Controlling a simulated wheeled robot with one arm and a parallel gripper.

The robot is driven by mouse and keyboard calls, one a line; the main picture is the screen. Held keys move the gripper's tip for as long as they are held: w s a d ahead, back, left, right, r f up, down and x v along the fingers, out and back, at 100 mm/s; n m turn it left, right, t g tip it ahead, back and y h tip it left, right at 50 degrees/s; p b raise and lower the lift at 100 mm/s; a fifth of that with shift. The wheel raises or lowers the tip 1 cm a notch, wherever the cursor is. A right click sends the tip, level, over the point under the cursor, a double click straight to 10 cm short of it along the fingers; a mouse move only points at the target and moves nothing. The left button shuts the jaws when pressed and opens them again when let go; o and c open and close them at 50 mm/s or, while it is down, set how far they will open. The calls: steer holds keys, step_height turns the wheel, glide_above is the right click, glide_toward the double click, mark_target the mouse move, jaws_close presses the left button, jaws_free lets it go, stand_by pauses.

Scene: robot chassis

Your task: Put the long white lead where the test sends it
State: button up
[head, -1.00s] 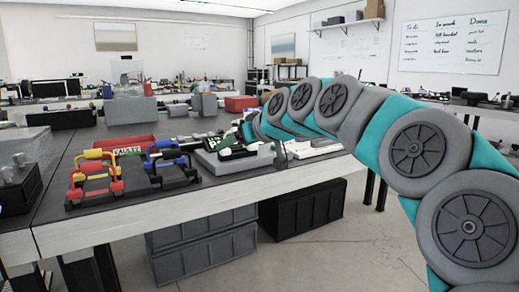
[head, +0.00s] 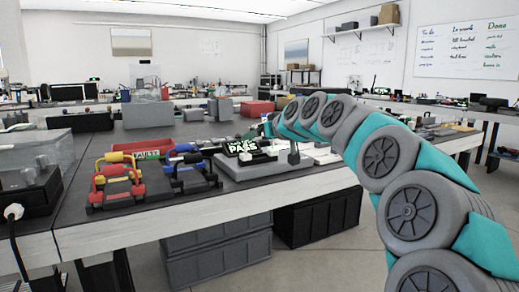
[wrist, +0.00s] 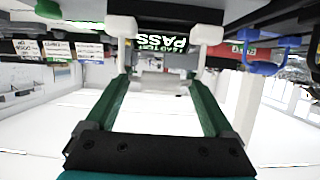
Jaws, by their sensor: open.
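My gripper (wrist: 164,32) is open in the wrist view, with pale fingertips wide apart and nothing clearly held between them. Beyond the tips, a dark tester display (wrist: 165,45) reads PASS upside down. In the head view the tester display (head: 240,147) stands on a grey block (head: 258,168) on the bench, and my arm's end is just behind it. A red bin (head: 120,147) with a FAULTY label (head: 153,153) stands behind the coloured racks. I cannot make out the long white lead for certain in either view.
A rack with red and yellow handles (head: 117,183) and one with blue handles (head: 187,170) stand at the bench's front left. A clear-topped box (head: 35,165) is at far left. Labelled white cards (wrist: 75,50) show at left in the wrist view. Floor at front right is clear.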

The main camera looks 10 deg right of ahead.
steer(key=shift+w+a, duration=0.1)
steer(key=shift+w, duration=0.1)
jaws_close()
stand_by(0.6)
